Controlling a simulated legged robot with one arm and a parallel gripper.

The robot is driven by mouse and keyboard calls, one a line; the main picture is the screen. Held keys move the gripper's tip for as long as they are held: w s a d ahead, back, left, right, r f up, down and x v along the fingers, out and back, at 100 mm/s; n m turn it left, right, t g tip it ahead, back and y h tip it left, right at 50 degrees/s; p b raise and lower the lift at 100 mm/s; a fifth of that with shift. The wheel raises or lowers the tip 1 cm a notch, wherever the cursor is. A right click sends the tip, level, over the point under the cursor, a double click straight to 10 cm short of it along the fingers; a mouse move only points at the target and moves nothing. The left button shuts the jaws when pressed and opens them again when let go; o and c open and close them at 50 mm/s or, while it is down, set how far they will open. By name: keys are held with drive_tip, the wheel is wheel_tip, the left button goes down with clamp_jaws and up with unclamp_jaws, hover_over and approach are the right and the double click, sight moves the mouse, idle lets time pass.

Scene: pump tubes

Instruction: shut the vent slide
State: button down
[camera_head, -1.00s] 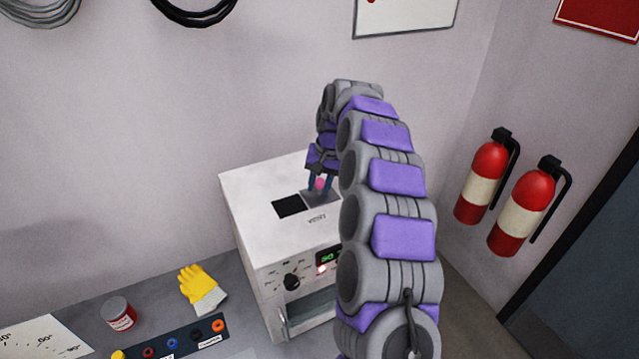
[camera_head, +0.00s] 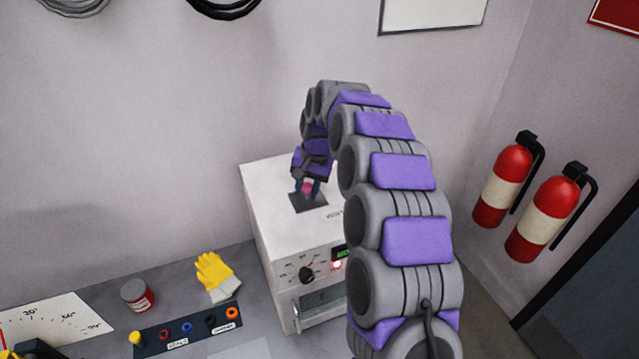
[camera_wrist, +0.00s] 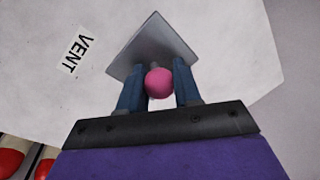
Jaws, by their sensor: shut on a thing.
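The vent slide is a grey metal plate (camera_head: 309,204) on top of the white machine (camera_head: 270,190). No black opening shows beside the plate. A pink knob (camera_wrist: 159,83) stands on the plate, and the plate also shows in the wrist view (camera_wrist: 150,45). My gripper (camera_wrist: 159,88) is shut on the pink knob, with one blue finger on each side of it. In the head view my gripper (camera_head: 308,188) points down onto the plate. The printed word VENT (camera_wrist: 77,50) lies beside the plate in the wrist view.
Two fire extinguishers (camera_head: 503,185) hang on the right wall. The machine's top around the plate is clear.

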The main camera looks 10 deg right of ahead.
sight(316, 201)
drive_tip(key=c, duration=1.2)
unclamp_jaws()
drive_tip(key=shift+c, duration=0.2)
drive_tip(key=o, duration=0.4)
drive_tip(key=shift+a, duration=0.45)
drive_tip(key=shift+d+r, duration=0.25)
drive_tip(key=shift+r, duration=0.05)
drive_tip(key=r, duration=0.5)
drive_tip(key=d+r, duration=0.1)
drive_tip(key=r, duration=0.5)
drive_tip(key=s+d+r+p, duration=0.1)
drive_tip(key=r, duration=0.4)
drive_tip(key=shift+d+r, duration=0.2)
drive_tip(key=shift+s, duration=0.1)
drive_tip(key=s+d+f+n+g+b, duration=0.1)
drive_tip(key=s+f, duration=0.6)
drive_tip(key=s, duration=0.8)
drive_tip(key=s+d+f+n+h+b, duration=0.1)
drive_tip(key=s+d+f+b, duration=0.2)
drive_tip(key=s, duration=1.2)
drive_tip(key=s+d+f+n+g+h+b, duration=0.1)
drive_tip(key=s+d+f+b, duration=0.2)
drive_tip(key=s+f, duration=0.9)
drive_tip(key=shift+s+n+g+b, duration=0.35)
drive_tip(key=shift+s+b, duration=0.85)
drive_tip(key=shift+s, duration=0.6)
